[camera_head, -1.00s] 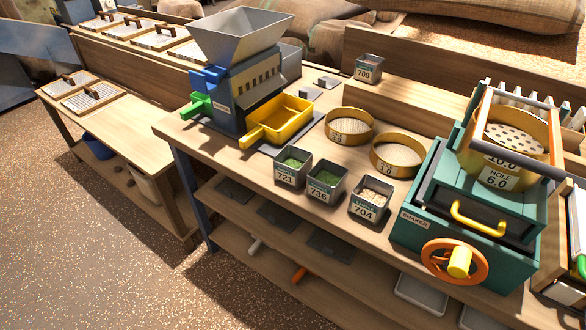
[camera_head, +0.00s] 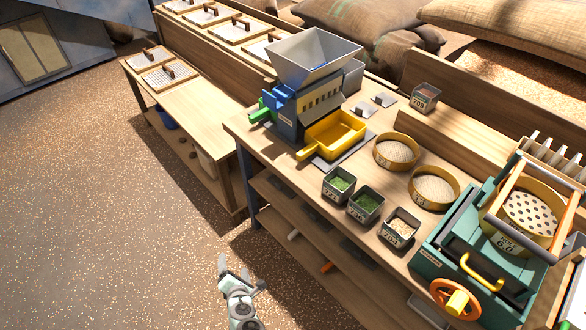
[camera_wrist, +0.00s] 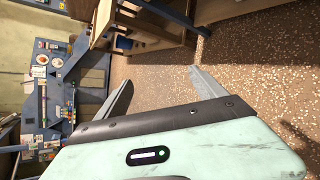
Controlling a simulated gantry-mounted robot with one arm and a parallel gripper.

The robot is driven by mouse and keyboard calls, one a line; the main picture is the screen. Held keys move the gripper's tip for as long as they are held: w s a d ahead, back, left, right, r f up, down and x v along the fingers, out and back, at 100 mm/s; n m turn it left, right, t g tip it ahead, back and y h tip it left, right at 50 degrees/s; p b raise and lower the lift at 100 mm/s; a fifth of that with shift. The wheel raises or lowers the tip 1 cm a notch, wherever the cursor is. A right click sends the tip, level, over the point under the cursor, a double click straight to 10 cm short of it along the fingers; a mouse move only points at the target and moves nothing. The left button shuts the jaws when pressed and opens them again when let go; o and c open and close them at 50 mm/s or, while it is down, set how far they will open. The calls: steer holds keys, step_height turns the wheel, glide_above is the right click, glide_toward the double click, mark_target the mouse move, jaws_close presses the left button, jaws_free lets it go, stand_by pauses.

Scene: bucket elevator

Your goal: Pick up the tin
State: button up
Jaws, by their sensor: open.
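Three square grey tins stand in a row at the front of the bench: one tin with green contents (camera_head: 338,184), a second green-filled tin (camera_head: 364,205) and a tin with pale grains (camera_head: 399,231). A fourth tin (camera_head: 425,97), with dark reddish contents, stands at the back of the bench. I cannot tell which one the task means. My gripper (camera_head: 243,273) is open and empty, over the floor in front of the bench and apart from all the tins. In the wrist view, my gripper (camera_wrist: 162,80) has its fingers spread with nothing between them.
On the bench (camera_head: 262,140) stand a blue mill with a grey hopper (camera_head: 314,55), a yellow drawer (camera_head: 333,135), two round sieves (camera_head: 396,151) and a green shaker (camera_head: 470,265). A side table (camera_head: 195,125) is at left. The speckled floor (camera_head: 110,220) is clear.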

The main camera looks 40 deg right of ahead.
steer(key=s+d+r+g+h+p, duration=0.35)
steer(key=d+r+h, duration=0.25)
steer(key=d+r, duration=0.55)
steer(key=m+g+h+p, duration=0.1)
steer(key=g+h+p, duration=0.3)
steer(key=g+h, duration=0.3)
glide_toward(332, 190)
steer(key=d, duration=0.3)
steer(key=d+b, duration=0.1)
steer(key=d, duration=0.5)
steer(key=shift+w+d+r+b, duration=0.1)
steer(key=shift+d+r+b, duration=0.15)
steer(key=shift+b, duration=0.15)
steer(key=d+b, duration=0.1)
steer(key=d, duration=0.3)
steer(key=shift+w+d+b, duration=0.2)
steer(key=shift+b, duration=0.1)
steer(key=shift+t, duration=0.25)
steer(key=shift+a, duration=0.1)
steer(key=shift+c, duration=0.4)
steer(key=c, duration=1.2)
